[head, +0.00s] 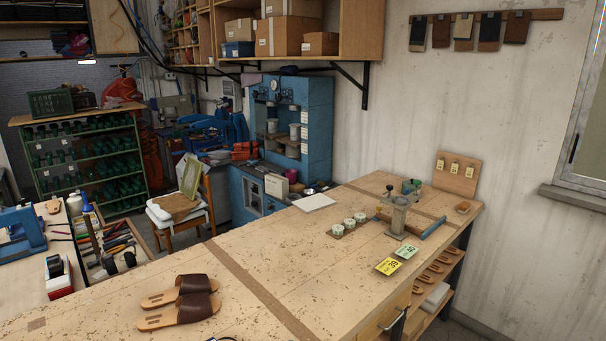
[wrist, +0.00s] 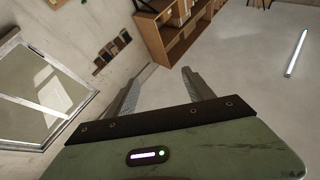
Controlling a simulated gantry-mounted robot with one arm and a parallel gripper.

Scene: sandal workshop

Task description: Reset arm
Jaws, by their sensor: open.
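My gripper (wrist: 157,83) shows in the wrist view with its two fingers spread apart and nothing between them. It points toward the upper wall, the shelving and the ceiling, away from the bench. My gripper does not show in the head view. In the head view, a pair of brown sandals (head: 180,303) lies on the near left part of the wooden workbench (head: 235,262).
The bench also holds several small white-green tins (head: 348,225), a metal post tool (head: 398,217), yellow and green cards (head: 388,266) and a board with tags (head: 457,174). A wall shelf with boxes (head: 290,35) hangs above. The bench middle is clear.

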